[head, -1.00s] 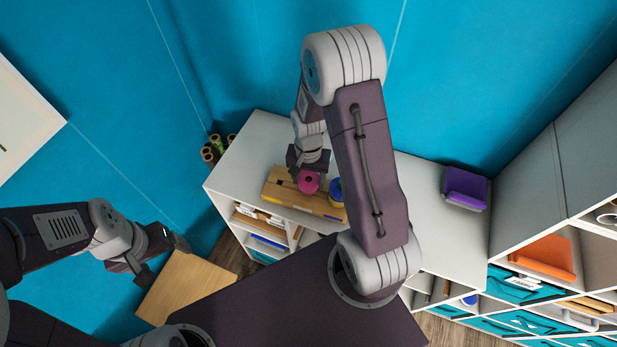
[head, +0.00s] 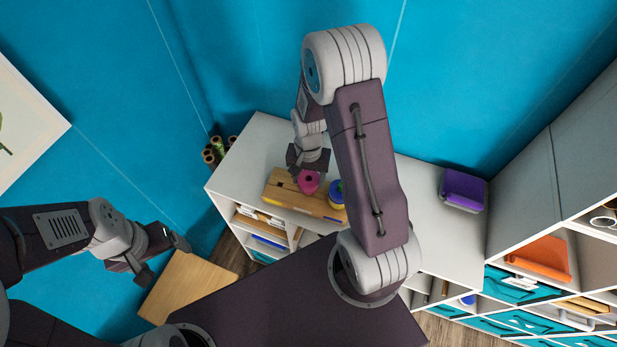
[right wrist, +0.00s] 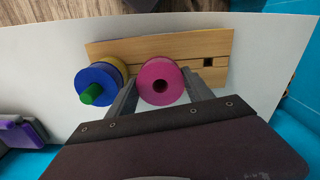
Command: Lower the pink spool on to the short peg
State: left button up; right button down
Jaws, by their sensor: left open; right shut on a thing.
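The pink spool (head: 309,182) is held by my right gripper (head: 306,168) over the wooden board (head: 282,194) on the white shelf top. In the right wrist view the pink spool (right wrist: 158,72) sits between the two fingers, its round face and dark centre hole towards the camera. Whether it touches the board is unclear. No short peg shows; the spool and gripper cover that part of the board. A blue spool (right wrist: 97,76) sits over a yellow one on a green-tipped peg (right wrist: 92,94) beside it. My left gripper (head: 163,257) is open and empty, far to the left.
A purple container (head: 462,189) stands on the shelf top (head: 425,205) to the right. Several rolls (head: 214,150) stand behind the shelf's left corner. A wooden surface (head: 188,285) lies below my left gripper.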

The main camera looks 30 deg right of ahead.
jog(key=shift+r+p, duration=0.8)
jog(key=shift+r, duration=0.25)
jog(key=shift+r, duration=0.15)
grip_release()
dwell(0.5)
notch_tip(320, 180, up, 9)
jog(key=p, duration=0.8)
dwell(0.4)
